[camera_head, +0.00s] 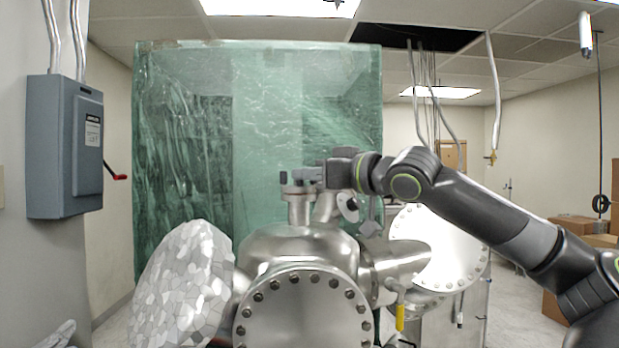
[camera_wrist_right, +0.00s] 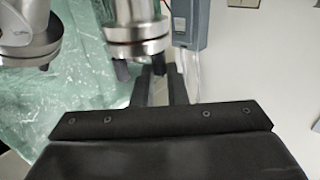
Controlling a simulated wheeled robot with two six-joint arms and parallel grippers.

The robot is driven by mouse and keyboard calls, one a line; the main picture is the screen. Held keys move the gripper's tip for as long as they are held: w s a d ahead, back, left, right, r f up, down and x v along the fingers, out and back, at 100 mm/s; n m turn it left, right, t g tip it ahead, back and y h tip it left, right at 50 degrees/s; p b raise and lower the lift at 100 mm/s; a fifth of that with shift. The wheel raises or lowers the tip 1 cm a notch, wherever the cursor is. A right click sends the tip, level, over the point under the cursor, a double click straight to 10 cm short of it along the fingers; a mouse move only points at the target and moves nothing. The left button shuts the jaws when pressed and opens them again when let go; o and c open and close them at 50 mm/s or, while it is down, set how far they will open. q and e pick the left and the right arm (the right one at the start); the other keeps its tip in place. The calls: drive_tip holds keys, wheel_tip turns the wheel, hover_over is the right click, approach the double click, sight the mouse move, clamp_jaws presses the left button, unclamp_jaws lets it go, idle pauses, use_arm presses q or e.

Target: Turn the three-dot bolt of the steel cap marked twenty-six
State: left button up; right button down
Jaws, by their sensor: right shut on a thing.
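The steel chamber (camera_head: 300,246) stands in the middle of the head view. A small capped port (camera_head: 299,195) rises from its top, with a dark bolt (camera_head: 283,177) showing at its left side. My right gripper (camera_head: 308,175) reaches in from the right at the height of this cap. In the right wrist view the gripper's fingers (camera_wrist_right: 163,88) are at the rim of the steel cap (camera_wrist_right: 138,42), shut on a bolt that they mostly hide. Another dark bolt (camera_wrist_right: 121,70) sticks out of the cap beside the fingers. No number or dot marks can be read. My left gripper is not in view.
A large bolted flange (camera_head: 302,312) faces me, and a second one (camera_head: 440,250) sits at right. A foil-covered part (camera_head: 185,285) is at left. A green translucent sheet (camera_head: 255,120) hangs behind. A grey switch box (camera_head: 65,147) is on the left wall.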

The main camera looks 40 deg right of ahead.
drive_tip(key=shift+d+r+n+y+b, duration=0.1)
drive_tip(key=shift+n+y+b, duration=0.1)
drive_tip(key=shift+n+y, duration=0.3)
drive_tip(key=shift+d+n+y+b, duration=0.15)
drive_tip(key=shift+n+y, duration=0.15)
drive_tip(key=shift+y, duration=0.4)
idle(2.4)
drive_tip(key=c, duration=1.4)
unclamp_jaws()
drive_tip(key=shift+w, duration=0.1)
drive_tip(key=shift+c, duration=0.2)
drive_tip(key=shift+s+f+b, duration=0.25)
drive_tip(key=shift+s+b, duration=0.1)
drive_tip(key=shift+b, duration=0.3)
drive_tip(key=b+v, duration=1.1)
drive_tip(key=v, duration=0.5)
drive_tip(key=shift+s+r, duration=0.35)
drive_tip(key=shift+r, duration=0.05)
drive_tip(key=shift+d, duration=0.15)
